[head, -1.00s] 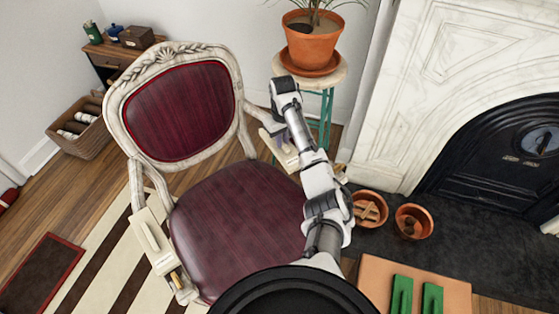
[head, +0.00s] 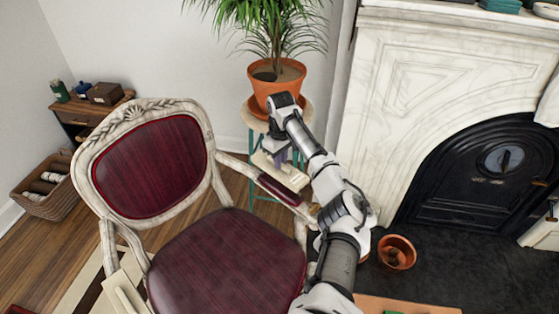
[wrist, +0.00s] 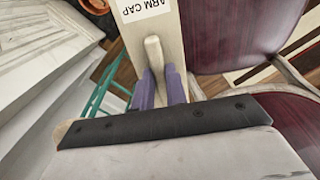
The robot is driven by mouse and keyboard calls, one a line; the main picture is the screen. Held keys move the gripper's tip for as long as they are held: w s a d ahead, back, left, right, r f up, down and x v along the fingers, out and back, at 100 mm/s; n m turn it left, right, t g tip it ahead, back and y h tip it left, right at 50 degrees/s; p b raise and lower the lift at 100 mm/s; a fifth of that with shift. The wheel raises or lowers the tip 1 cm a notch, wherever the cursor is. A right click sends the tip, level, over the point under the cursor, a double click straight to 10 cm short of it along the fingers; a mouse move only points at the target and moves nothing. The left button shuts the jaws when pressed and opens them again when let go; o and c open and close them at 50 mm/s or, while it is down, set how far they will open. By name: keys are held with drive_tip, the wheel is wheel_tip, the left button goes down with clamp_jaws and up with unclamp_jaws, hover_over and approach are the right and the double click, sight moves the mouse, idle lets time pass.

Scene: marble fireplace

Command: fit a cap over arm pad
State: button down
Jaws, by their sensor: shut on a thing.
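The armchair's right-hand arm pad (head: 280,190) is burgundy, on a carved whitewashed arm, and its top shows bare in the head view. My gripper (head: 280,158) is shut on the upright handle of a cream arm cap (head: 290,175). The cap is just beyond the pad on its plant-stand side; the head view does not clearly show whether they touch. In the wrist view my purple fingers (wrist: 161,90) grip the handle of the cap (wrist: 172,35), labelled "ARM CAP".
A potted plant (head: 275,82) stands on a teal-legged stool close behind my gripper. The marble fireplace (head: 400,110) is to the right, with a terracotta pot (head: 396,252) on its hearth. A basket (head: 48,185) and small wooden cabinet stand at the left.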

drive_tip(key=b, duration=0.5)
hover_over(280, 186)
drive_tip(key=shift+s+f, duration=0.1)
drive_tip(key=shift+f, duration=4.2)
drive_tip(key=c, duration=1.3)
unclamp_jaws()
drive_tip(key=shift+c, duration=0.2)
wheel_tip(280, 186, up, 14)
drive_tip(key=shift+f+b, duration=0.1)
drive_tip(key=shift+b, duration=1)
